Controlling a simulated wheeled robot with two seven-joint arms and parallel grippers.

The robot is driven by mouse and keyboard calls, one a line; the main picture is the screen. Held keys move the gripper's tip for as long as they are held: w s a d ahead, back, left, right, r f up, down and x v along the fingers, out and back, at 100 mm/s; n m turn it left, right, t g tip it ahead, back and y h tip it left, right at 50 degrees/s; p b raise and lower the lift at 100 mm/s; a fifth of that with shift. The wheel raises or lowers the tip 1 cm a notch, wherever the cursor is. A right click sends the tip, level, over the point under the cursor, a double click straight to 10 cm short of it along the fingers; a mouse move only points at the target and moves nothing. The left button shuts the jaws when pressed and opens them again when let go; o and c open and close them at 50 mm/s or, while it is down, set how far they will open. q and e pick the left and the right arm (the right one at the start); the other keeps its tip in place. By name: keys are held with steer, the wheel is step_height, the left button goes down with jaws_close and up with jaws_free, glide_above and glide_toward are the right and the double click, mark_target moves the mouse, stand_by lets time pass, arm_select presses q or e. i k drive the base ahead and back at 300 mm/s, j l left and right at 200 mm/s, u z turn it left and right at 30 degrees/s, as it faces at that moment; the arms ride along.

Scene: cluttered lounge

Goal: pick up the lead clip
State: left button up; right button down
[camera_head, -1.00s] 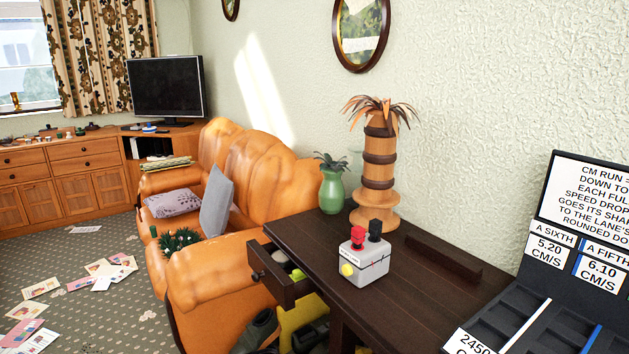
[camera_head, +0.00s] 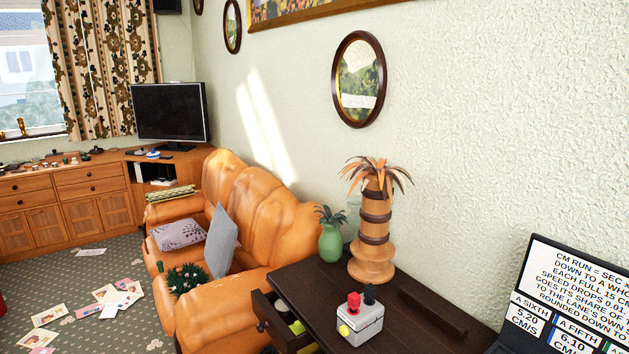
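A small grey box (camera_head: 361,327) with a red clip-like piece (camera_head: 354,303) and a black one (camera_head: 370,294) on top, and a yellow knob on its front, stands on the dark wooden table. I cannot tell whether either piece is the lead clip. The table's drawer (camera_head: 276,325) is pulled open, with green and yellow things inside that are too small to make out. Neither of my grippers shows in the head view.
The dark table (camera_head: 310,283) also bears a wooden palm-tree ornament (camera_head: 373,235) and a green vase (camera_head: 330,242). A black board with text cards (camera_head: 570,300) stands at the right. An orange sofa (camera_head: 250,210) is beyond the table. Papers (camera_head: 112,298) litter the carpet at left.

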mark_target(370, 289)
steer(key=i+j+z, duration=0.2)
steer(key=i+j, duration=0.3)
steer(key=i+j+z, duration=0.15)
steer(key=i+j, duration=0.3)
steer(key=i+j+z, duration=0.2)
steer(key=i+j, duration=0.25)
steer(key=j, duration=0.25)
